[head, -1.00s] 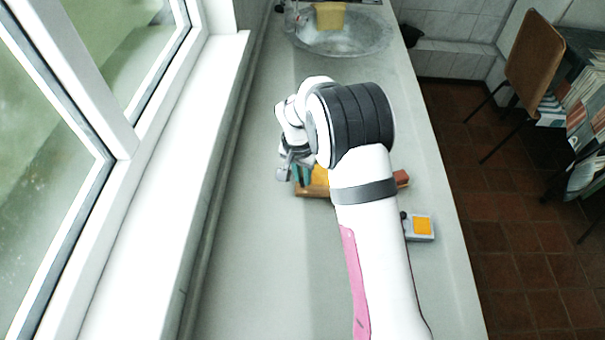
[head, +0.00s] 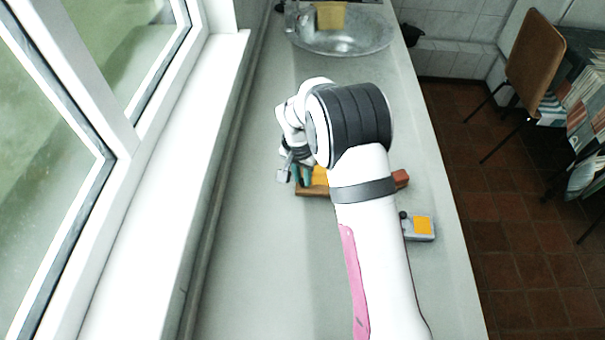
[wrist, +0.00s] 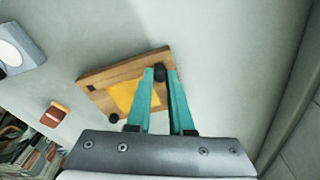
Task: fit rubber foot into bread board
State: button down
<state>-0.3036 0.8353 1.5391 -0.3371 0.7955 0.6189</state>
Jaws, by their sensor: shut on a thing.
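The wooden bread board (wrist: 92,82) with a yellow patch lies tilted across the wrist view. In the head view the board (head: 313,191) is partly hidden by my arm. My gripper (wrist: 160,73) has teal fingers shut on a small black rubber foot (wrist: 159,74), at the board's upper right corner in the wrist view. Whether this foot touches the board or sits in it, I cannot tell. Another black round foot (wrist: 113,118) shows at the board's lower edge. In the head view my gripper (head: 300,177) is at the board's left end.
A red-brown block (head: 401,178) lies right of the board. A grey box with an orange square (head: 421,225) stands near the counter's right edge. A sink (head: 340,42) with a yellow sponge-like block (head: 330,15) is at the far end. The counter left of my arm is clear.

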jog(key=shift+f, duration=0.6)
jog(key=c, duration=0.7)
grip_release()
